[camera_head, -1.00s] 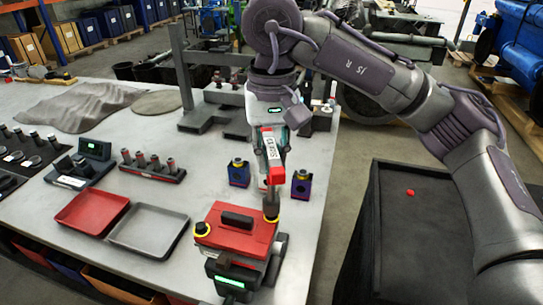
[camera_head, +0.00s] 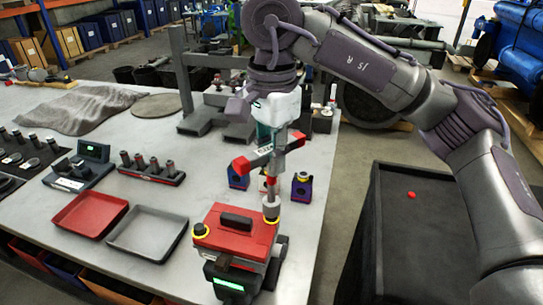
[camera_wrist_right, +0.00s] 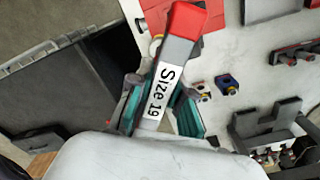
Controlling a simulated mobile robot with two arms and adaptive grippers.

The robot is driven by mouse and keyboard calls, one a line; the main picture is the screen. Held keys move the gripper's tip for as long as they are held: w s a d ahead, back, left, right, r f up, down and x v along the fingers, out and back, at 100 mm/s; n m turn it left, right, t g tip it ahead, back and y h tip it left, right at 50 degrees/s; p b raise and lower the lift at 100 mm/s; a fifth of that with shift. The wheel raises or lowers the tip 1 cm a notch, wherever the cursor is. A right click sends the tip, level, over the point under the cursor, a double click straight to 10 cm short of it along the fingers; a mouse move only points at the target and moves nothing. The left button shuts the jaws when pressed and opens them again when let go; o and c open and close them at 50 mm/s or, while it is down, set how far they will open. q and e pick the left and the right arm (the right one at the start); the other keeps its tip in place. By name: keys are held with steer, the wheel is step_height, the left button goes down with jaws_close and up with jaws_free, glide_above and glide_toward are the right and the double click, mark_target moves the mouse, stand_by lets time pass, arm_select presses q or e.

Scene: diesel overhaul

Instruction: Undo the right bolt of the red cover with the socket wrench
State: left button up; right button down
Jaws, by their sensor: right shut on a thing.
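The red cover (camera_head: 237,236) is on a dark block with a green-lit display, at the front right of the table. The socket wrench (camera_head: 268,155), red and grey, stands upright over the cover's right corner. Its socket (camera_head: 271,207) sits at the right bolt, with a yellow ring around its lower end; the bolt head is hidden. My right gripper (camera_head: 273,140) is shut on the wrench. In the right wrist view, its teal fingers (camera_wrist_right: 160,108) flank the handle, labelled "Size 19" (camera_wrist_right: 168,90). My left gripper is out of view.
Small blue holders (camera_head: 238,178) (camera_head: 301,188) stand just behind the cover. A red tray (camera_head: 90,213) and a grey tray (camera_head: 148,232) lie to the left. A socket rack (camera_head: 152,172) stands behind them. A black cart (camera_head: 440,235) is to the right.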

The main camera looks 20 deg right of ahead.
steer(key=m, duration=0.4)
steer(key=m+b, duration=0.1)
steer(key=m, duration=0.7)
steer(key=shift+b, duration=0.3)
steer(key=m, duration=0.5)
steer(key=shift+b, duration=0.35)
steer(key=shift+f, duration=0.1)
